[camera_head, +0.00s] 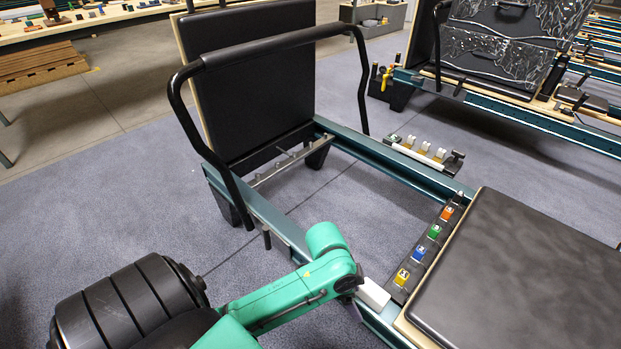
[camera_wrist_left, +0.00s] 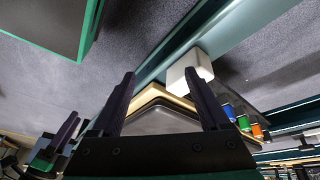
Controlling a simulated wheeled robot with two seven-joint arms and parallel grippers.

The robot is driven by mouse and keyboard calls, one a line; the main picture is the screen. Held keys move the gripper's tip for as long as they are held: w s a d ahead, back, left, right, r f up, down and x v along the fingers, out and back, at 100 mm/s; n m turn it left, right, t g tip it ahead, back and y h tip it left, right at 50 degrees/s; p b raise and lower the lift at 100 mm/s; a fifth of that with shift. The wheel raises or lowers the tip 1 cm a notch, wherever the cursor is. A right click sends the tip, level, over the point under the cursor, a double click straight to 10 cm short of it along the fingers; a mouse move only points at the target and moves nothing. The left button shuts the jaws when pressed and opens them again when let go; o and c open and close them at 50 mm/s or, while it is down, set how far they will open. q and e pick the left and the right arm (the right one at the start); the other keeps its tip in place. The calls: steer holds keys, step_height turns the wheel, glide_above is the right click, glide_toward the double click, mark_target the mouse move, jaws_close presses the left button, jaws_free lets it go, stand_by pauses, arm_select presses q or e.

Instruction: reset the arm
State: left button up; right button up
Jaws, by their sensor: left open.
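My green left arm reaches in from the bottom left in the head view. Its end is beside the reformer's near rail, close to a white block (camera_head: 374,294); the fingers are mostly hidden there behind the arm. In the left wrist view my left gripper (camera_wrist_left: 163,104) is open, with its two dark fingers apart and nothing held between them. The white block (camera_wrist_left: 190,72) shows beyond the fingers, nearer the right one. The corner of the padded carriage (camera_wrist_left: 160,121) also shows between the fingers.
The reformer's carriage (camera_head: 519,270) stands beside a bar with coloured tabs (camera_head: 427,245). A black foot bar (camera_head: 275,46) arches before an upright pad (camera_head: 255,85). Another reformer (camera_head: 520,105) stands at the right back. Grey carpet (camera_head: 130,200) lies open at left.

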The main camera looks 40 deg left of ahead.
arm_select(q)
steer(key=s+a+f+n+y, duration=0.2)
steer(key=s+a+n, duration=0.5)
steer(key=s, duration=0.1)
steer(key=shift+s+a+n+y, duration=0.2)
steer(key=shift+s+n+y, duration=0.05)
steer(key=shift+n+y, duration=0.15)
steer(key=shift+w+p, duration=0.1)
steer(key=shift+p, duration=0.7)
arm_select(e)
steer(key=shift+w+r, duration=0.1)
steer(key=shift+r, duration=0.05)
